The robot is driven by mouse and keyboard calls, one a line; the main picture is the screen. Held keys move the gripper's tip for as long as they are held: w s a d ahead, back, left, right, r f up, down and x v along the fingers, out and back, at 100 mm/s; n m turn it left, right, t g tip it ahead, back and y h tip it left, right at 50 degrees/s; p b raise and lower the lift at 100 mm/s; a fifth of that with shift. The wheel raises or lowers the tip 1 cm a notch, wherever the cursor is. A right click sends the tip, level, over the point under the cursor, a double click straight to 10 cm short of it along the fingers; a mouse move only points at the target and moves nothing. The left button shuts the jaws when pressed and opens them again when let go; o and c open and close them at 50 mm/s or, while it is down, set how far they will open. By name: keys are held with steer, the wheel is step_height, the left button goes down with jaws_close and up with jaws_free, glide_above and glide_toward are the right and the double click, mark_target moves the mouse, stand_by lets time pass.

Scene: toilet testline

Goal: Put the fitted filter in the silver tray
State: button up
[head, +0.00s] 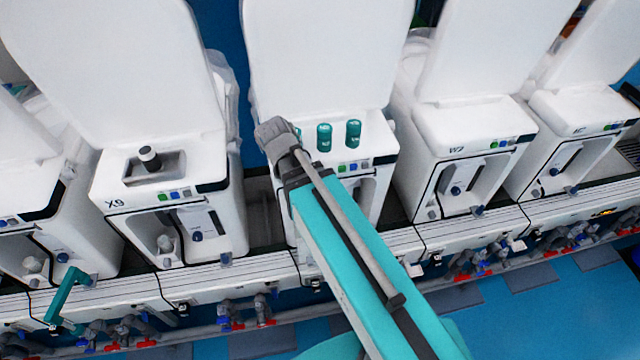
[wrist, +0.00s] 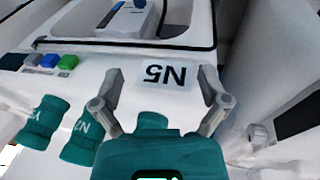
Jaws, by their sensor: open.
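A row of teal filters stands on the white station labelled N5. In the head view two of them, the left one (head: 324,137) and the right one (head: 353,134), are upright beside my gripper. I cannot make out a silver tray.
Station W2 (head: 450,160) stands to the right. Tall raised white lids rise behind the stations. Pipes with red and blue valves run below the front edge.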

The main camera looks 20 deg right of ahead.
steer(key=s+d+n+g+y, duration=0.1)
steer(key=s+d+y, duration=0.1)
steer(key=s+d, duration=0.2)
steer(key=shift+s+d+f+y, duration=0.2)
steer(key=shift+d+f+y, duration=0.1)
steer(key=shift+d, duration=0.7)
